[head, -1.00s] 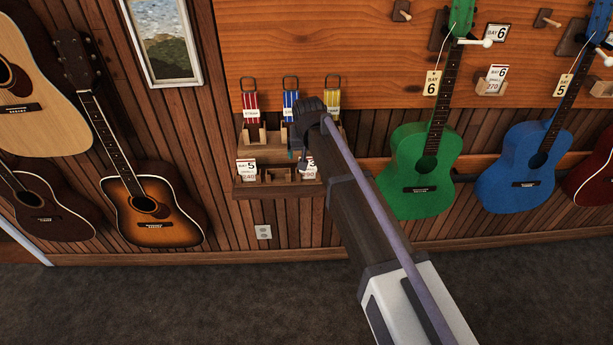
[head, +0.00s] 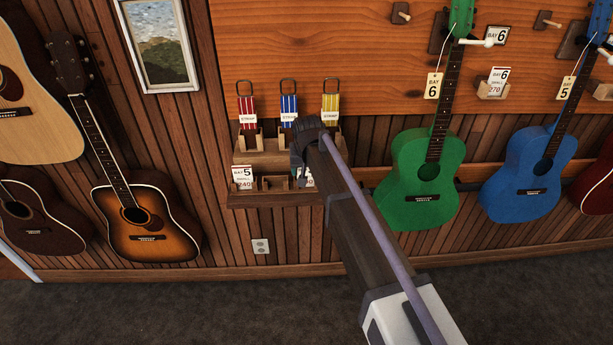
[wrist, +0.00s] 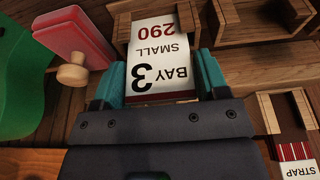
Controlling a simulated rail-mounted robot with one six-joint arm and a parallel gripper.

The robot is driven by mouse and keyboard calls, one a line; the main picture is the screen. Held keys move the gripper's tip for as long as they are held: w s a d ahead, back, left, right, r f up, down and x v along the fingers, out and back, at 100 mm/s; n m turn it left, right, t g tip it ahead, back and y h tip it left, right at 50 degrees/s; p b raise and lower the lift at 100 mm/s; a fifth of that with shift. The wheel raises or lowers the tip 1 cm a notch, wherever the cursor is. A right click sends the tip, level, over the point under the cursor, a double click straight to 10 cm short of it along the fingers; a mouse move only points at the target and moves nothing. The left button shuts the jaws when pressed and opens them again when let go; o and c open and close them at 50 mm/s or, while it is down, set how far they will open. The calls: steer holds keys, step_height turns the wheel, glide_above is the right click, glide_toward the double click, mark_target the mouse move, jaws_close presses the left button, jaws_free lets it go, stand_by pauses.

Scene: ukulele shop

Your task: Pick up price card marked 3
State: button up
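The price card marked 3 (wrist: 160,60) is white and reads "BAY 3 SMALL 290", upside down in the wrist view. It stands in a small wooden holder (wrist: 122,32). My gripper (wrist: 160,85) has its teal fingers on either side of the card, close to its edges. The fingers look spread, and I cannot see clear contact. In the head view my gripper (head: 303,165) is at the right end of the lower shelf and hides most of a white card (head: 308,174) there.
A BAY 5 card (head: 243,178) stands at the left end of the lower shelf (head: 270,198). Red, blue and yellow straps (head: 330,108) stand above. The green guitar (head: 425,180) hangs to the right. A red block with a wooden knob (wrist: 75,45) is beside the card's holder.

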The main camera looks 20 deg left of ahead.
steer(key=c, duration=0.5)
